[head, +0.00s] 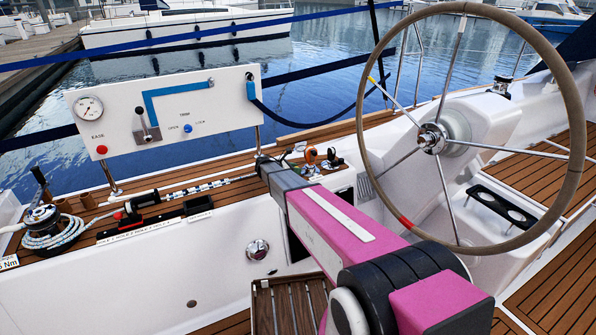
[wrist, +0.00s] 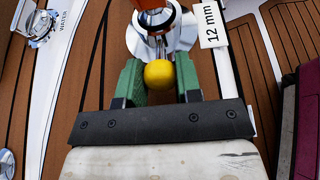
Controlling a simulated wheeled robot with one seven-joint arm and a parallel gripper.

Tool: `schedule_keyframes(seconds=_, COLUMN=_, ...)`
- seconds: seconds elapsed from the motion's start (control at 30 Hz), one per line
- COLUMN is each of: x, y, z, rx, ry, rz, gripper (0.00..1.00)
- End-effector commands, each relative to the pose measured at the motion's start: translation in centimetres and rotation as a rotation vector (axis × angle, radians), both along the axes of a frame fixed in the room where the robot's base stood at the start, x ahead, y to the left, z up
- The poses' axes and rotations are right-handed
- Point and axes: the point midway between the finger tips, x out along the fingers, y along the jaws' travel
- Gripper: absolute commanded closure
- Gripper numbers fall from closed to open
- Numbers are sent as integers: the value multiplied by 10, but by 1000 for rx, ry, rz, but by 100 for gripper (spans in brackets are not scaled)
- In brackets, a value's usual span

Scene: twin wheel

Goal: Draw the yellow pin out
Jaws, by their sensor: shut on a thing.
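The yellow pin's round yellow knob (wrist: 159,75) sits between the green fingers of my gripper (wrist: 160,68) in the wrist view. The fingers are shut on it, one on each side. Beyond the knob is a metal fitting (wrist: 155,20) with an orange-red part above it. How far the pin sits in the fitting cannot be told. In the head view my pink arm reaches to the side deck, and its dark end hides the pin and the fingertips.
A "12 mm" label (wrist: 211,25) is beside the fitting. A large steering wheel (head: 405,222) stands right of my arm. A white gauge panel (head: 165,108) rises behind the deck at left. A rope-wound winch (head: 45,228) is at far left. An orange-topped fitting (head: 310,157) is close by.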

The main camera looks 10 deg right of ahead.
Motion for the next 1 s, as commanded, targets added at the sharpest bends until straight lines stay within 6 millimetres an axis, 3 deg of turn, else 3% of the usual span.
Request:
schedule_keyframes(seconds=0.23, x=-1, y=3, z=1, rx=0, ry=0, rz=1, gripper=100)
schedule_keyframes(seconds=0.27, x=-1, y=3, z=1, rx=0, ry=0, rz=1, gripper=58)
schedule_keyframes(seconds=0.3, x=-1, y=3, z=1, rx=0, ry=0, rz=1, gripper=45)
schedule_keyframes(seconds=0.33, x=-1, y=3, z=1, rx=0, ry=0, rz=1, gripper=42)
schedule_keyframes(seconds=0.67, x=-2, y=5, z=2, rx=0, ry=0, rz=1, gripper=42)
schedule_keyframes(seconds=1.0, x=-18, y=51, z=22, rx=1, ry=0, rz=2, gripper=42)
